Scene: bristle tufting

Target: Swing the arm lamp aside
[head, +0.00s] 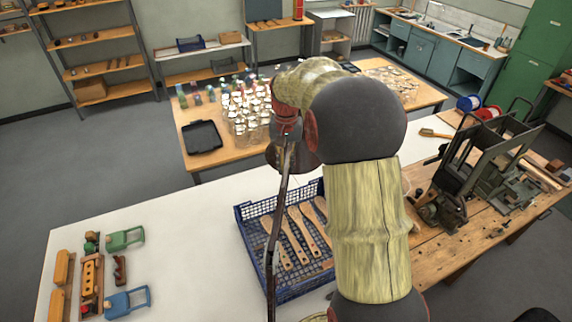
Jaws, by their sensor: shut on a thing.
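The arm lamp (280,197) shows as a thin dark jointed rod. It rises from the bottom edge, passes in front of the blue crate, and ends at a dark shade (303,154) partly hidden by my arm. My gripper (286,132) is at the far end of my arm, at the top of the rod. It is small and partly hidden, and is shut on the lamp near its shade. The lamp's base is out of view.
A blue mesh crate (241,222) with several wooden brush handles stands below the lamp on the white table (180,228). Toy-like tools (92,285) lie at left. A machine (470,175) stands on the right bench. The table between crate and tools is clear.

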